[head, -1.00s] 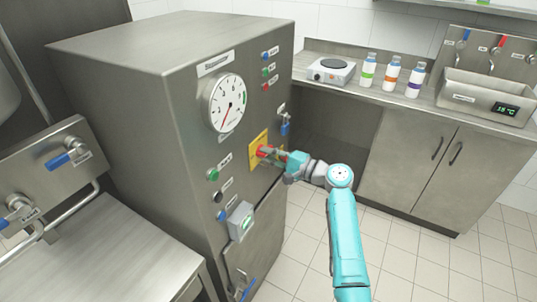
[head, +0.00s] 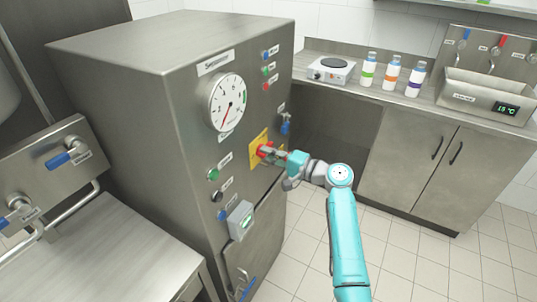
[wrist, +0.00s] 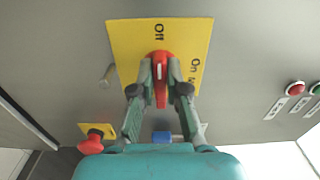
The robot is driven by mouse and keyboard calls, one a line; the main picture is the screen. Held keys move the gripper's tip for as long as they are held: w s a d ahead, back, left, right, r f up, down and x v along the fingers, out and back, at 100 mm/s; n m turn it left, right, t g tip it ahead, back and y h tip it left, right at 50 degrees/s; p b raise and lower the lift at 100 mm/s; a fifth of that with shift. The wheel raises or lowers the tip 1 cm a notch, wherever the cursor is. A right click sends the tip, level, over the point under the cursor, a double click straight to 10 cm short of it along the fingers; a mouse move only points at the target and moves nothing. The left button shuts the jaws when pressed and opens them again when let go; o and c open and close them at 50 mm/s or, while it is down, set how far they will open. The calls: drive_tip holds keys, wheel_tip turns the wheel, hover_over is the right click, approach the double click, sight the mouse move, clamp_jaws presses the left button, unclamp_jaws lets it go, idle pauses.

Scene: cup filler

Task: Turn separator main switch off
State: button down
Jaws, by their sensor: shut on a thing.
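The red main switch (head: 264,151) sits on a yellow plate (head: 254,158) on the front of the grey separator cabinet (head: 120,75). In the wrist view the yellow plate (wrist: 125,45) carries the words "Off" at its top and "On" at its right. My gripper (head: 274,155) is at the switch, and in the wrist view my gripper (wrist: 160,75) is shut on the red handle (wrist: 160,85), one finger on each side. The handle lies upright in that view, its rounded end towards "Off". Its lower end shows between the fingers.
A round gauge (head: 227,102) is above the switch on the cabinet. A red push button (wrist: 90,145) on a small yellow plate is at lower left in the wrist view. A counter with bottles (head: 390,73) stands at the right. The tiled floor (head: 405,250) is clear.

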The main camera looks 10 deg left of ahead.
drive_tip(key=c, duration=1.2)
unclamp_jaws()
drive_tip(key=v, duration=1.2)
drive_tip(key=shift+f, duration=0.1)
